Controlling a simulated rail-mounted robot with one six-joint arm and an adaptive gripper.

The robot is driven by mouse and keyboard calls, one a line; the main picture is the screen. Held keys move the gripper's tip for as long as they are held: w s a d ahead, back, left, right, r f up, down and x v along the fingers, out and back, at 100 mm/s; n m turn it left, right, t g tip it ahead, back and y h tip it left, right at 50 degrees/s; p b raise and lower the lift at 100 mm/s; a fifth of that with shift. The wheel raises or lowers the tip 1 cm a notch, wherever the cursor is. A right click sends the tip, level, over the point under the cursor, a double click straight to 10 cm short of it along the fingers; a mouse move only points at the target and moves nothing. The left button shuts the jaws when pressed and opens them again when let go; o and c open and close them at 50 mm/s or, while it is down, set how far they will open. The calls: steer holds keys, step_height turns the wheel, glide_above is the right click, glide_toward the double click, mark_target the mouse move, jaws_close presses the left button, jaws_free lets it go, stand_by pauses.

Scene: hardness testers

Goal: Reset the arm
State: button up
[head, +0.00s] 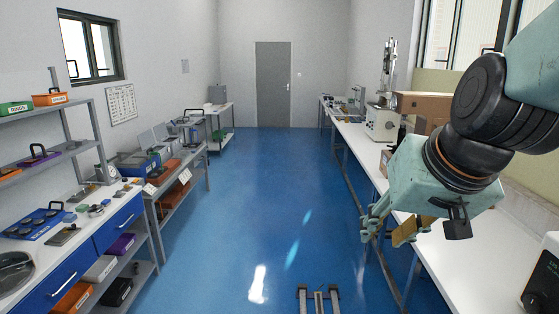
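My arm (485,110) reaches in from the upper right, bent downward over the right-hand bench. My gripper (386,232) hangs at its end, pointing down and left near the bench's front edge. A teal finger part shows on its left and a gold-coloured piece (411,231) on its right. I cannot tell whether that piece belongs to the gripper or is something in it. The fingertips are small and partly hidden, so their opening is unclear.
The long white bench (425,270) runs along the right wall, with a tester (383,122) and a brown box (424,103) beyond my arm. Shelves and a left bench (108,226) hold cases and tools.

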steer(key=s+n+g, duration=0.1)
steer(key=s+g, duration=0.1)
steer(key=s, duration=2)
steer(key=shift+s+d+r+n+g+h, duration=0.25)
steer(key=shift+s+r+n+g+h, duration=0.05)
steer(key=shift+r+h, duration=0.1)
steer(key=shift+r+p, duration=0.45)
stand_by(0.4)
